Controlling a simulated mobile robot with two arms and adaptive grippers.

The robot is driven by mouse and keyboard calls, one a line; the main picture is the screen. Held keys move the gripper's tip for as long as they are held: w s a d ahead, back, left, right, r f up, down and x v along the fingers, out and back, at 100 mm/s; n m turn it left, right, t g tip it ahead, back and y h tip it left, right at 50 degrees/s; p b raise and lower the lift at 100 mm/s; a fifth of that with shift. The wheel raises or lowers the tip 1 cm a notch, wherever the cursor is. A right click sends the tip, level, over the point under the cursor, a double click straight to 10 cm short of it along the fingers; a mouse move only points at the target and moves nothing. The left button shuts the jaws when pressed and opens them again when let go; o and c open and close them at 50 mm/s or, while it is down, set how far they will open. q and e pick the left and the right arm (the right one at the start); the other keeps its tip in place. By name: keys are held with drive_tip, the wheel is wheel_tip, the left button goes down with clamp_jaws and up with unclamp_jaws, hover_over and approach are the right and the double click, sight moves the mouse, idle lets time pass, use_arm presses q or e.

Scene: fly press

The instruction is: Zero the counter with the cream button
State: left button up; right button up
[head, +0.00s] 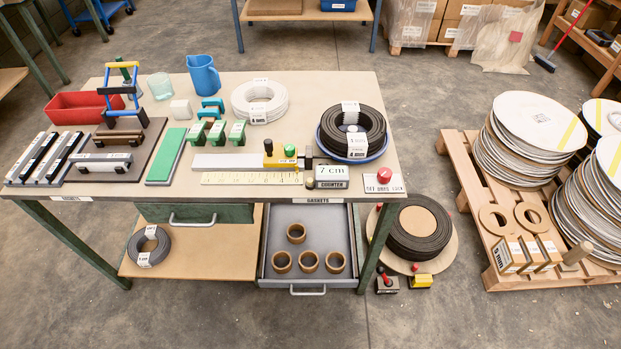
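The counter (332,174) stands near the front edge of the table, right of the middle. Its white display reads "7 cm", and a label reading "COUNTER" is below it. A small cream-topped knob (309,183) sits just left of the counter; it looks like the cream button, but it is too small to be sure whether it is pressed. Neither of my grippers is in view, and nothing touches the counter.
A ruler (250,179) lies left of the counter, with a yellow block (283,162) and green knob behind it. A red button (384,174) is to the right. A black hose coil (352,133) stands behind. Below, an open drawer (308,215) holds several brown rings.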

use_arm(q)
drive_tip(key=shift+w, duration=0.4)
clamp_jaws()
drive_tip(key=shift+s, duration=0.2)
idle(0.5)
